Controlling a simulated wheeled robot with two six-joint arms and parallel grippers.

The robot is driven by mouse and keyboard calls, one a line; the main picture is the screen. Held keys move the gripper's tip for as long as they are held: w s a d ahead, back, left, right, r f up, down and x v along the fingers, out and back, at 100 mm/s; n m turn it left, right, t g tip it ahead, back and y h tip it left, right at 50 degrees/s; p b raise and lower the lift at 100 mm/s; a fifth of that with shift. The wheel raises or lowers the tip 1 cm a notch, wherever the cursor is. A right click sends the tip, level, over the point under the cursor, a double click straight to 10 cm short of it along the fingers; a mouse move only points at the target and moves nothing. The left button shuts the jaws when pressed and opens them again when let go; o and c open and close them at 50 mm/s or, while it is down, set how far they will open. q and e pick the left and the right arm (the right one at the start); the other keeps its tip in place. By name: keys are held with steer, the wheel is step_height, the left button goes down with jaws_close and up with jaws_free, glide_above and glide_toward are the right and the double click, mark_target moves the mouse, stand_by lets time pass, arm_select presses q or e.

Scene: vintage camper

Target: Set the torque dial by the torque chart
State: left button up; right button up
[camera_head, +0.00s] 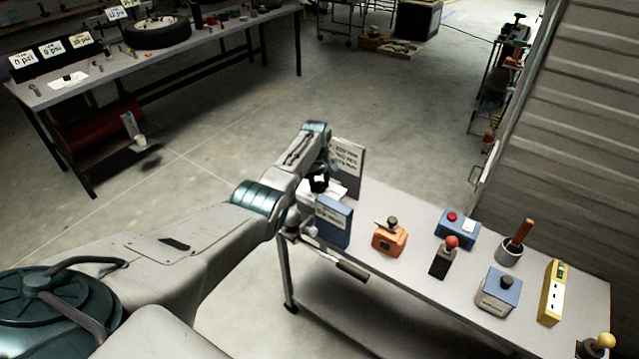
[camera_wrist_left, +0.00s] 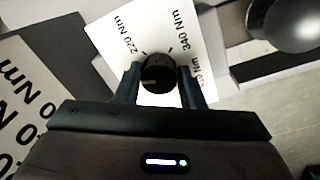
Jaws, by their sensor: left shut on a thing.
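The torque dial is a black round knob (camera_wrist_left: 158,68) on a white plate (camera_wrist_left: 112,20). The plate reads 220 Nm and 340 Nm, and a third Nm label is partly covered by a finger. My left gripper (camera_wrist_left: 158,88) has its fingers on both sides of the knob and is shut on it. A pale mark on the knob points left in this view. The torque chart (camera_head: 348,165) stands upright behind the gripper in the head view; its large Nm print (camera_wrist_left: 25,110) shows cut off in the wrist view. My right gripper is not in view.
On the same bench (camera_head: 400,270) stand a blue box (camera_head: 334,222), an orange box with a knob (camera_head: 389,238), a blue button box (camera_head: 458,228), a red-topped lever (camera_head: 444,258) and a yellow strip (camera_head: 551,293). Another bench (camera_head: 230,42) is at the back left.

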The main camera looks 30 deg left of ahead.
arm_select(q)
steer(key=m, duration=0.4)
steer(key=shift+m, duration=0.3)
steer(key=m+b, duration=0.1)
steer(key=m, duration=0.4)
steer(key=shift+w+a, duration=0.1)
steer(key=m+b, duration=0.1)
steer(key=m, duration=0.5)
steer(key=shift+g, duration=0.3)
steer(key=m+b, duration=0.1)
steer(key=m, duration=0.3)
steer(key=shift+m, duration=0.3)
steer(key=m, duration=0.4)
steer(key=shift+w+b, duration=0.1)
steer(key=shift+b, duration=0.3)
steer(key=m, duration=0.5)
steer(key=shift+r, duration=0.1)
steer(key=m, duration=0.4)
steer(key=shift+w+m+y, duration=0.1)
steer(key=shift+m+y, duration=0.2)
steer(key=m+p, duration=0.1)
steer(key=m, duration=0.3)
steer(key=shift+m, duration=0.3)
